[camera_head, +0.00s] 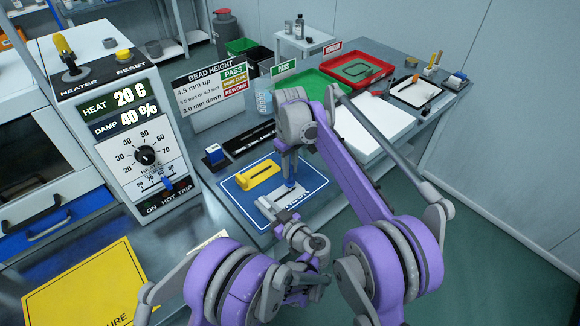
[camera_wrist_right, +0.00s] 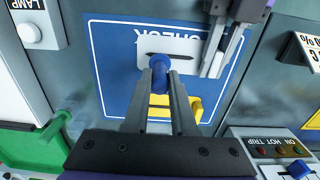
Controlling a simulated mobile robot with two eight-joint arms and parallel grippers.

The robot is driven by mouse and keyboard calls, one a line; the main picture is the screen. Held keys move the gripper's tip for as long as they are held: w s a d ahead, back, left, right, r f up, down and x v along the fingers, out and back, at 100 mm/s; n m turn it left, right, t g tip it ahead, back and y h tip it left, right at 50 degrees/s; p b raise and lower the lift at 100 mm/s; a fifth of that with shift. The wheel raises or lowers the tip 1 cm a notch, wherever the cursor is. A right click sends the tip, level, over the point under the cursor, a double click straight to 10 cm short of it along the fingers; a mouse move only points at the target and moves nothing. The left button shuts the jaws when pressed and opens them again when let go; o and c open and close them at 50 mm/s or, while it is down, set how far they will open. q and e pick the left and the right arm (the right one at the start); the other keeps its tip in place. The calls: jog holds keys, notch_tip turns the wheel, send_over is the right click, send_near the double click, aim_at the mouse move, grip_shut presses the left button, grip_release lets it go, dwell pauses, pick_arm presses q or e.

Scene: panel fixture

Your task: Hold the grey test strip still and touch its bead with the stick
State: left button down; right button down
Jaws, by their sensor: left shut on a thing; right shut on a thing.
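The grey test strip (camera_head: 280,195) lies on the blue check mat (camera_head: 238,200), in front of a yellow strip (camera_head: 258,174). In the right wrist view the grey strip (camera_wrist_right: 188,46) has a thin dark bead (camera_wrist_right: 172,56) along it. My left gripper (camera_head: 270,208) is shut at the strip's end; its fingers also show in the right wrist view (camera_wrist_right: 214,60). My right gripper (camera_head: 289,170) is shut on a blue stick (camera_wrist_right: 160,72), pointing down over the strip. The stick's end is at the bead in the picture; I cannot tell whether they touch.
A heater box (camera_head: 135,130) with dials stands left of the mat. A bead height sign (camera_head: 210,95) stands behind it. Green (camera_head: 300,90) and red (camera_head: 357,68) trays are at the back. White sheets (camera_head: 372,125) lie to the right.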

jog(key=shift+f, duration=0.55)
dwell(1.6)
jog(key=shift+r, duration=3.55)
pick_arm(q)
jog(key=c, duration=0.7)
grip_release()
